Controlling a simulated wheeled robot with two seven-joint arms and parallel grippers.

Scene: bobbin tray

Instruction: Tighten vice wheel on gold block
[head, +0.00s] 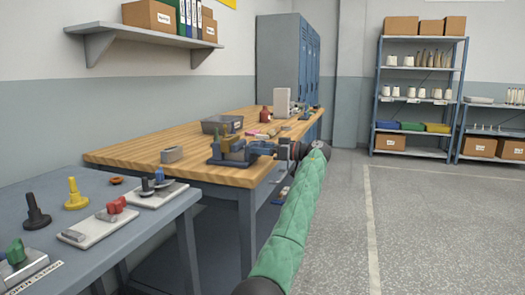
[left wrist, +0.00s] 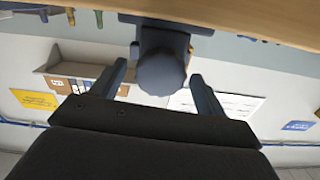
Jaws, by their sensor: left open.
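A blue-grey vice (head: 222,158) stands on the near edge of the wooden workbench, with a small gold-green piece (head: 226,143) at its jaws. I cannot make out how the piece is clamped. The vice's dark round wheel (head: 262,149) faces right, towards my left gripper (head: 279,150). In the left wrist view, which is upside down, the wheel (left wrist: 161,74) sits between the two spread fingers of my left gripper (left wrist: 160,82). The fingers are open with a gap on each side of the wheel. My right gripper is not in view.
A grey table (head: 150,222) with knobs and small clamps is at lower left. The floor to the right is clear.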

